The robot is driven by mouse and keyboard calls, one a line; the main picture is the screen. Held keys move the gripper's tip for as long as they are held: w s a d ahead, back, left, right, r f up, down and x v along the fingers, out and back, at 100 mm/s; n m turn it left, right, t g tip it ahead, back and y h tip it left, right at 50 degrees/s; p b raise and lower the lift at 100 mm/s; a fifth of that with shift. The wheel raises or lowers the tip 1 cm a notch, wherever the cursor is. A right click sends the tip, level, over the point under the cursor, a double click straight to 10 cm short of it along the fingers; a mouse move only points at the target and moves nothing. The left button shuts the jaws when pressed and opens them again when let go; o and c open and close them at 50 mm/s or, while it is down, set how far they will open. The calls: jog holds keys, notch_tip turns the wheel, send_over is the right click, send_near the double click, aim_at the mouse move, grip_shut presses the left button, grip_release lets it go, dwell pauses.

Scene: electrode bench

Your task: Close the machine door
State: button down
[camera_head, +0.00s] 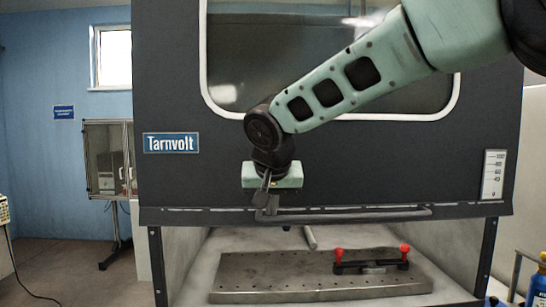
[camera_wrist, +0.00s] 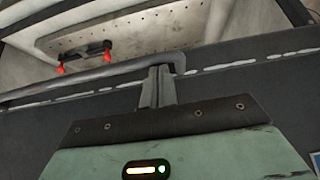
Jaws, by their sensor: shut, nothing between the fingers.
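The machine door (camera_head: 330,165) is a dark sliding panel with a white-edged window and a "Tarnvolt" label. It is raised, and the chamber below its bottom edge is open. A grey bar handle (camera_head: 350,215) runs along the lower edge of the door; it also shows in the wrist view (camera_wrist: 110,72). My gripper (camera_head: 265,205) is shut and empty, pointing down in front of the door at the left end of the handle. In the wrist view its fingers (camera_wrist: 158,80) meet at the handle's end bend. I cannot tell whether they touch the bar.
Inside the chamber lies a perforated metal plate (camera_head: 240,285) bearing a black clamp with two red knobs (camera_head: 372,266). A blue bottle (camera_head: 537,285) is at the lower right. A glazed cabinet (camera_head: 107,158) stands at the left.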

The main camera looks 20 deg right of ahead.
notch_tip(320, 180, down, 35)
jog(key=b, duration=3)
